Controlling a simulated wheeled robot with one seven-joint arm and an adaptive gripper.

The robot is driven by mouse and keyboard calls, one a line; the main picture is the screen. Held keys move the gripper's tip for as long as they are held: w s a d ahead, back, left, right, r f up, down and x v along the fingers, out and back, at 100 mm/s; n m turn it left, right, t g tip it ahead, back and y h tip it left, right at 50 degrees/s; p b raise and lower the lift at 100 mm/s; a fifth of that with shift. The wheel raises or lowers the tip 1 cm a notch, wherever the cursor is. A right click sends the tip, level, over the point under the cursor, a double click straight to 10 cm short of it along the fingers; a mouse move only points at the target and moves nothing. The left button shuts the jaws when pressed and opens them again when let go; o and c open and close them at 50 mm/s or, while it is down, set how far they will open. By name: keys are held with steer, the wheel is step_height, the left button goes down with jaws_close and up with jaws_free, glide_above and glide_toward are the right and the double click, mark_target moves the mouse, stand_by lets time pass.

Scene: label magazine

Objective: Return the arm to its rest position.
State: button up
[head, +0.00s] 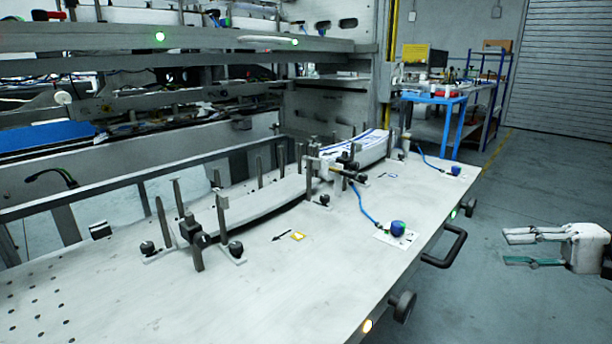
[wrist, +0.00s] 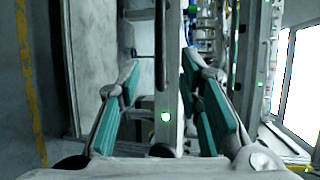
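My gripper (head: 507,248) is at the right edge of the head view, out over the floor beside the table (head: 330,285). Its fingers point left and are spread apart with nothing between them. In the wrist view my gripper (wrist: 163,100) shows two teal-padded fingers with a wide gap. My gripper touches nothing in either view. Most of my arm is outside the head view.
The table carries label stacks (head: 262,198) between dark posts, and blue knobs (head: 397,228) with hoses. A black handle (head: 446,247) sticks out from its right edge. A blue workbench (head: 436,100) stands behind. The floor (head: 535,190) on the right is clear.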

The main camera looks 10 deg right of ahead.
steer(key=s+a+r+n+g+h, duration=0.1)
steer(key=s+a+r+g, duration=0.15)
steer(key=a, duration=0.55)
steer(key=s+a+r+n+g+h, duration=0.1)
steer(key=a+r+g+h, duration=0.2)
steer(key=a, duration=0.6)
steer(key=s+a+r+n+g, duration=0.15)
steer(key=a+g, duration=0.25)
steer(key=a, duration=0.4)
steer(key=s+a+f+n+t+h, duration=0.15)
steer(key=s+a+h, duration=0.3)
steer(key=s, duration=0.45)
steer(key=s+a+f+n+h, duration=0.25)
steer(key=s+h, duration=0.25)
steer(key=s, duration=0.5)
step_height(320, 180, up, 34)
steer(key=t+p, duration=0.4)
steer(key=p, duration=2.8)
steer(key=shift+w+d, duration=0.2)
steer(key=shift+w, duration=0.1)
steer(key=shift+c, duration=0.6)
